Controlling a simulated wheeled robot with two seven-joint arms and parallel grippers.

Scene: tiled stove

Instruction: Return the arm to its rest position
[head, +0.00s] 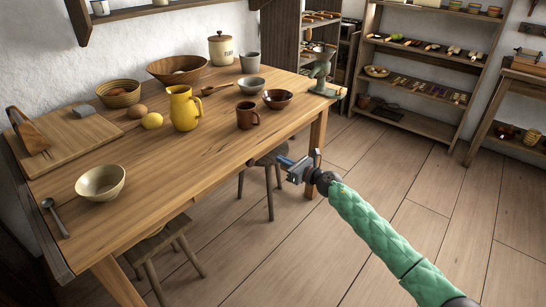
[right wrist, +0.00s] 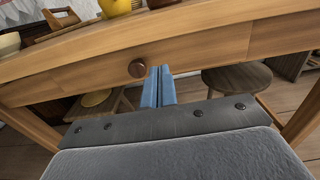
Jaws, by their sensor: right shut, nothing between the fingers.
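My right arm, in a green padded sleeve, reaches in from the lower right of the head view. My right gripper (head: 287,162) is in front of the near right part of the wooden table (head: 190,160), apart from the things on it. In the right wrist view its two blue fingers (right wrist: 158,78) are shut together with nothing between them. They point toward the table's front board, close to a round dark drawer knob (right wrist: 137,69). Whether they touch the board cannot be told. My left gripper is not in view.
A yellow jug (head: 184,110), a brown mug (head: 247,116) and several bowls stand on the table. A stool (head: 268,165) is beneath its right end, another stool (head: 160,245) nearer the front. Shelves (head: 420,60) line the back wall. The floor (head: 400,190) on the right is clear.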

